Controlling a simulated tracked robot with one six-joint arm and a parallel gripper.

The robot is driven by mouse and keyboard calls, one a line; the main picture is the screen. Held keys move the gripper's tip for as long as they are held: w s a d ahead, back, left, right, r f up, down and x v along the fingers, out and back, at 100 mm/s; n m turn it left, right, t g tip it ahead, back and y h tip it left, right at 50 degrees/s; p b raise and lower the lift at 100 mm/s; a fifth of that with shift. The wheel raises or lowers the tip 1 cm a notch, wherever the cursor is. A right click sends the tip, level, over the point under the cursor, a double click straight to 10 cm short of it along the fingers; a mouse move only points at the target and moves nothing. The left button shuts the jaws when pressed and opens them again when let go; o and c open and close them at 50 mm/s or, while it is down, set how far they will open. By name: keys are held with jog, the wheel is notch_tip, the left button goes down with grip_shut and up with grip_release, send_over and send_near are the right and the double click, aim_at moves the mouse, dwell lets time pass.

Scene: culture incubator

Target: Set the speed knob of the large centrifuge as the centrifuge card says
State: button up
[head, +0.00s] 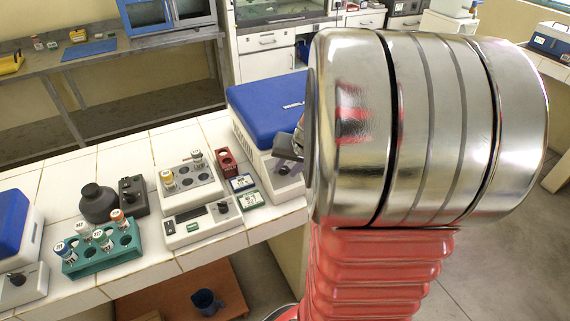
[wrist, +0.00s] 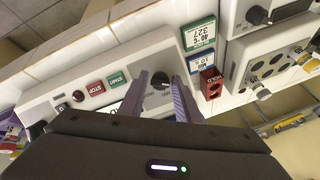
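The large centrifuge (head: 265,100), with a blue lid and white body, stands right of the middle of the tiled bench in the head view. The knob's setting is too small to read. A green-edged card (wrist: 199,37) reads about 40 °C; a blue-edged card (wrist: 203,62) is partly legible. I cannot tell which is the centrifuge card.
A red holder (wrist: 211,84) and a white block device (head: 190,185) with vials and its own knob stand beside the cards. Further left are a dark flask (head: 98,203), a teal vial rack (head: 100,256) and another blue-lidded device (head: 12,228). My arm hides the right side.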

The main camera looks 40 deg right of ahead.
jog(key=shift+c, duration=0.2)
jog(key=c, duration=0.6)
jog(key=shift+d, duration=0.45)
jog(key=shift+c, duration=0.3)
jog(key=shift+a, duration=0.35)
jog(key=shift+s+f, duration=0.1)
jog(key=shift+a+m, duration=0.1)
jog(key=shift+m, duration=0.3)
jog(key=shift+c, duration=0.2)
jog(key=m+t+y, duration=0.1)
jog(key=m, duration=0.4)
jog(key=shift+s+f+m, duration=0.1)
jog(key=shift+s+m, duration=0.05)
jog(key=shift+m, duration=0.25)
jog(key=shift+o, duration=0.2)
jog(key=m, duration=0.2)
jog(key=m+t, duration=0.1)
jog(key=m, duration=0.1)
jog(key=shift+s+d+f+m, duration=0.1)
jog(key=shift+d+m, duration=0.1)
jog(key=shift+m, duration=0.1)
